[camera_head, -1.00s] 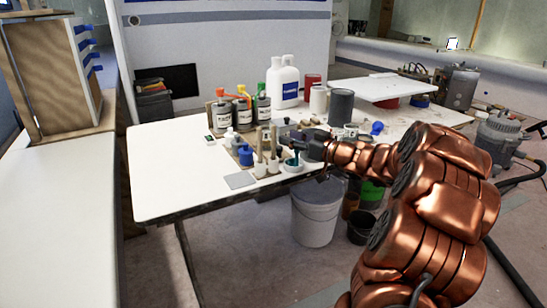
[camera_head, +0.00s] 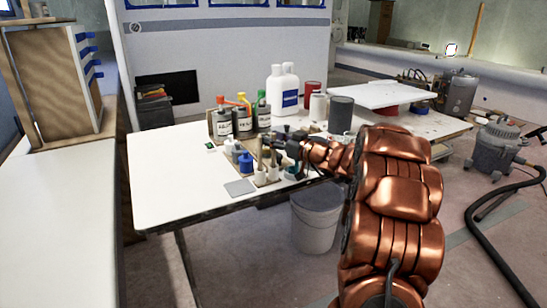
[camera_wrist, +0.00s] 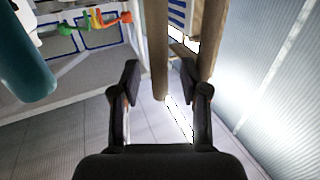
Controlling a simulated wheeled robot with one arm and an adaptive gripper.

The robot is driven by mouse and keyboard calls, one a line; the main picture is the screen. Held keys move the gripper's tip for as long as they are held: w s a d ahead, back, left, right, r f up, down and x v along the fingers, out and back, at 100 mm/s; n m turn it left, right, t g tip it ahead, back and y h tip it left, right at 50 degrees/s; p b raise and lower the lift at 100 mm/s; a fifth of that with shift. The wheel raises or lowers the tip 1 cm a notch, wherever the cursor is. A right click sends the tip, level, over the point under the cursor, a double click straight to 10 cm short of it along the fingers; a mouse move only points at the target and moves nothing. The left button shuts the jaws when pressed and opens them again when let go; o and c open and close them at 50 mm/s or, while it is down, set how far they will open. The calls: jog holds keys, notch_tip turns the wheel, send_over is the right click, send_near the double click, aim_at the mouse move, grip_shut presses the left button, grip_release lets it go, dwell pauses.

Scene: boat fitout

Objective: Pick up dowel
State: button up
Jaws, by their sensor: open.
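Two upright wooden rods, the dowels, stand in white holders near the table's front edge; the left one (camera_head: 260,155) and the right one (camera_head: 273,160) are thin and tan. In the wrist view, one wooden rod (camera_wrist: 157,45) shows between my open fingers, and a second rod (camera_wrist: 213,40) is outside the right finger. My gripper (camera_wrist: 159,80) is open; I cannot tell whether a finger touches the rod. In the head view my gripper (camera_head: 270,142) is small and dark, beside the rods' upper parts.
A teal round object (camera_wrist: 25,70) is close at the left of the wrist view. A blue-capped container (camera_head: 245,162), labelled cans (camera_head: 243,125) and white bottles (camera_head: 290,92) stand nearby. A grey flat square (camera_head: 239,187) lies in front. The left part of the white table (camera_head: 165,170) is clear.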

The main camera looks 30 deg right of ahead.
jog(key=shift+c, duration=0.4)
grip_shut()
jog(key=shift+r, duration=0.2)
